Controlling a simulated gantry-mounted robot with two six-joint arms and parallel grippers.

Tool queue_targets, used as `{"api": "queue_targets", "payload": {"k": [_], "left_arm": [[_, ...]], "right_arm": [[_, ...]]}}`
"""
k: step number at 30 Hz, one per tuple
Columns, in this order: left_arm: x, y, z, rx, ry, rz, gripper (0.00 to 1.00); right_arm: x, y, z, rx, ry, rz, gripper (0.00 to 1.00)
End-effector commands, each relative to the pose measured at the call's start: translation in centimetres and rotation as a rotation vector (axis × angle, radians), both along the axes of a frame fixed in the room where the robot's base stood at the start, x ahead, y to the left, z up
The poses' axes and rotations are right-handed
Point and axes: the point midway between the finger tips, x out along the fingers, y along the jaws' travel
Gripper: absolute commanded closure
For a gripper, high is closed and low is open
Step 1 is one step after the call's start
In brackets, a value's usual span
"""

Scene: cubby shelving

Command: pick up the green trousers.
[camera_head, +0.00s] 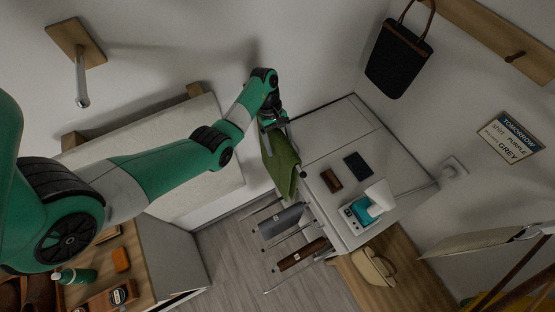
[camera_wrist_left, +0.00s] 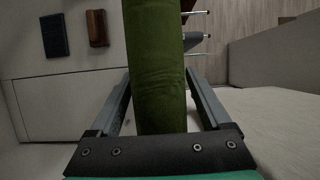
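The green trousers (camera_head: 283,162) are a long folded dark green piece in the head view, beside the white cabinet's left edge. My left gripper (camera_head: 272,120) is at their upper end. In the left wrist view the green trousers (camera_wrist_left: 155,65) run between the two fingers of my left gripper (camera_wrist_left: 158,75) and reach back close to the palm. The fingertips meet the cloth at both sides, so the gripper looks shut on it. The wrist view hides the far end of the trousers. My right gripper is not in view.
Grey trousers (camera_head: 282,220) and brown trousers (camera_head: 302,254) hang on metal rods below. The white cabinet (camera_head: 335,145) carries a dark wallet (camera_head: 357,166), a brown wallet (camera_head: 331,181) and a tissue box (camera_head: 360,213). A cushioned bench (camera_head: 160,135) lies left, with open floor (camera_head: 235,260) between.

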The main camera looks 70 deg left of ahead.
Motion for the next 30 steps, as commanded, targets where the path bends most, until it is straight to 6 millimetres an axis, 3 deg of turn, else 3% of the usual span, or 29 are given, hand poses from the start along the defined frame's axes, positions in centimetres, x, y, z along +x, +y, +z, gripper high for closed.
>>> {"api": "queue_targets", "payload": {"k": [2,13,30], "left_arm": [[0.0,0.0,0.0,0.0,0.0,0.0,0.35],[0.01,0.0,0.01,0.0,0.0,0.0,1.0],[0.08,0.04,0.58,0.001,-0.003,0.0,1.0]], "right_arm": [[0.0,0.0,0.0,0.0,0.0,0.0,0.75],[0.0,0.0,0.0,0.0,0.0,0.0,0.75],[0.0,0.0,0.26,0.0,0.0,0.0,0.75]]}}
